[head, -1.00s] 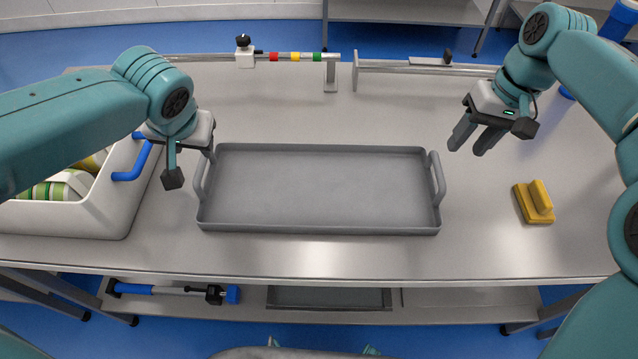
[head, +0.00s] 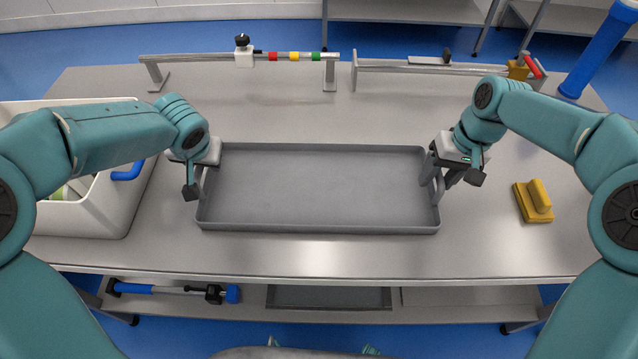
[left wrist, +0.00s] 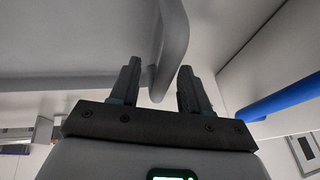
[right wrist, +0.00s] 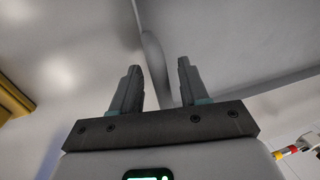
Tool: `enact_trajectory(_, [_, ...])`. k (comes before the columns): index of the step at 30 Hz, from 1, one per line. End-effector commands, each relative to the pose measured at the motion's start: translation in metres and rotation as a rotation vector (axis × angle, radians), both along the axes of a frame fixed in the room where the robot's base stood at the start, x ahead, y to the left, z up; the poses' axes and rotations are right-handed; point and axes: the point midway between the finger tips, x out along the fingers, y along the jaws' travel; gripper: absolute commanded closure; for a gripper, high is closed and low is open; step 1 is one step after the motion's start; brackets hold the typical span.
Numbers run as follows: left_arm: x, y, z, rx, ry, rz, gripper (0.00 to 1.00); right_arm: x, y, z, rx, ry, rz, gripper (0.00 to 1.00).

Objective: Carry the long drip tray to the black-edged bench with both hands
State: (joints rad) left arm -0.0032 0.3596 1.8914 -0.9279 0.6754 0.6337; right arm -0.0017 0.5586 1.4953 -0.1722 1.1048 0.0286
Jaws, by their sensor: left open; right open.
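The long grey drip tray (head: 318,190) lies flat on the metal bench, with a raised handle at each short end. My left gripper (head: 203,185) is at its left handle; in the left wrist view the open fingers (left wrist: 157,88) stand either side of the handle (left wrist: 172,45). My right gripper (head: 437,178) is at the right handle; in the right wrist view the open fingers (right wrist: 155,85) stand either side of that handle (right wrist: 156,62). Neither gripper is closed on the tray. No black-edged bench can be made out.
A white tub (head: 110,210) with blue handles stands left of the tray, close to my left arm. A yellow block-like tool (head: 534,201) lies to the right. Metal rails (head: 290,57) run along the back of the bench. The bench front is clear.

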Motion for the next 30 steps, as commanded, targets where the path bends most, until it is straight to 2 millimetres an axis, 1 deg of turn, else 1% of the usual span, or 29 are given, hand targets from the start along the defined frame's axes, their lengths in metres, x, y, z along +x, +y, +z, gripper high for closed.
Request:
enact_trajectory(1, [0.0, 0.0, 0.0, 0.0, 0.0, 0.0, 0.53, 0.0, 0.0, 0.0, 0.0, 0.0, 0.0, 0.56])
enact_trajectory(2, [0.0, 0.0, 0.0, 0.0, 0.0, 0.0, 0.63, 0.0, 0.0, 0.0, 0.0, 0.0, 0.0, 0.65])
enact_trajectory(3, [0.0, 0.0, 0.0, 0.0, 0.0, 0.0, 0.76, 0.0, 0.0, 0.0, 0.0, 0.0, 0.0, 0.79])
enact_trajectory(5, [0.0, 0.0, 0.0, 0.0, 0.0, 0.0, 0.96, 0.0, 0.0, 0.0, 0.0, 0.0, 0.0, 0.98])
enact_trajectory(6, [0.0, 0.0, 0.0, 0.0, 0.0, 0.0, 1.0, 0.0, 0.0, 0.0, 0.0, 0.0, 0.0, 1.0])
enact_trajectory(15, [0.0, 0.0, 0.002, 0.0, -0.001, 0.0, 1.0, 0.0, 0.0, 0.002, 0.0, -0.002, 0.0, 1.0])
enact_trajectory(19, [0.0, 0.0, 0.007, 0.0, -0.001, 0.0, 1.0, 0.0, 0.0, 0.008, 0.0, -0.002, 0.0, 1.0])
enact_trajectory(23, [0.0, 0.0, 0.02, 0.0, -0.001, 0.0, 1.0, 0.0, 0.0, 0.02, 0.0, -0.002, 0.0, 1.0])
enact_trajectory(30, [0.0, 0.0, 0.047, 0.0, -0.001, 0.0, 1.0, 0.0, 0.0, 0.048, 0.0, -0.002, 0.0, 1.0])
